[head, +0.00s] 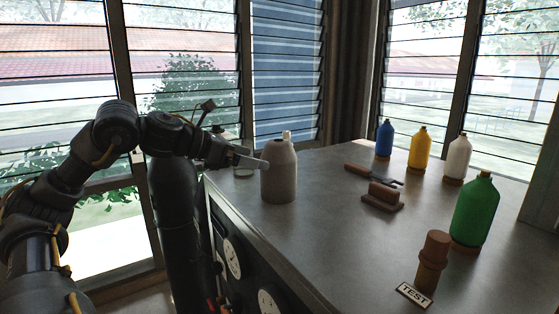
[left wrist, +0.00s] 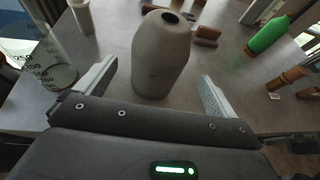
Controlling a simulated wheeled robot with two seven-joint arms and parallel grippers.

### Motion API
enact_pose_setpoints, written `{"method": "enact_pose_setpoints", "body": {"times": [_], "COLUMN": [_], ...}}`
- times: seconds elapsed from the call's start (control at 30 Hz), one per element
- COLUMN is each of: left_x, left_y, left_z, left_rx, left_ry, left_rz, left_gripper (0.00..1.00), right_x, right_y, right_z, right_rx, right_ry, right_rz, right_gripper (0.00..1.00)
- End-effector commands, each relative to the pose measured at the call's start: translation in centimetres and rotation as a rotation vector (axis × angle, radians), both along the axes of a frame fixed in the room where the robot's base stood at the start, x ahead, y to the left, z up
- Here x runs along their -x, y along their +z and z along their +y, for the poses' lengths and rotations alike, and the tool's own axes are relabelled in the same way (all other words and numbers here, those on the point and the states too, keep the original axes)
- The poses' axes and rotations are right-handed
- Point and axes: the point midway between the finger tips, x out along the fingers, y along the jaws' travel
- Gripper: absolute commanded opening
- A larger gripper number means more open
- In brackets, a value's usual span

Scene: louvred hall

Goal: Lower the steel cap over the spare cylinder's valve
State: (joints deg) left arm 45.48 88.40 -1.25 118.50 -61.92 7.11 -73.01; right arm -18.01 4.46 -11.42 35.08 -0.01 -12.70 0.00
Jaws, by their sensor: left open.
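A grey, bottle-shaped body (head: 278,175) stands upright near the table's left edge; I take it to be the steel cap. In the left wrist view it (left wrist: 160,60) has a dark hole in its top. My left gripper (head: 254,158) is open beside it, low over the table. In the left wrist view the gripper's (left wrist: 158,72) fingers lie to either side of the body, with gaps showing. No valve is clear to me, and I cannot tell which thing is the spare cylinder. My right gripper is not in view.
Blue (head: 384,140), yellow (head: 419,148), white (head: 457,158) and green (head: 474,208) bottles stand at the right. A brown post (head: 433,262) stands by a TEST label (head: 414,295). Tools (head: 374,175) lie mid-table (head: 330,230). A clear graduated vessel (left wrist: 35,70) stands left.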

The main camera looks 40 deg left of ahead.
Motion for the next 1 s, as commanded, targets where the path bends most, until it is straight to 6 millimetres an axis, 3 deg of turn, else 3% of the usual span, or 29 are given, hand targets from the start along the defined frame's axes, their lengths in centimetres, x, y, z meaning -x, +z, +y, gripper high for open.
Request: {"method": "enact_pose_setpoints", "body": {"times": [0.23,0.43,0.7,1.0], "left_x": [-3.1,-5.3,-6.9,-7.1], "left_y": [-0.8,-1.9,-2.9,-3.1], "left_z": [-1.4,-2.3,-2.9,-3.0], "left_rx": [0.003,0.003,0.001,0.000], "left_ry": [-0.003,-0.001,-0.001,0.000], "left_rz": [0.001,0.001,0.002,0.001], "left_gripper": [0.95,0.95,0.95,0.95], "right_x": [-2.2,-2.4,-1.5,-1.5], "right_y": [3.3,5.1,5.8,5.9], "right_z": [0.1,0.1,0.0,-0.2], "right_rx": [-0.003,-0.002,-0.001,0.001], "right_ry": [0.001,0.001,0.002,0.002], "right_rz": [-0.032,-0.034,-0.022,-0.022], "right_gripper": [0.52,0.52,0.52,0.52]}}
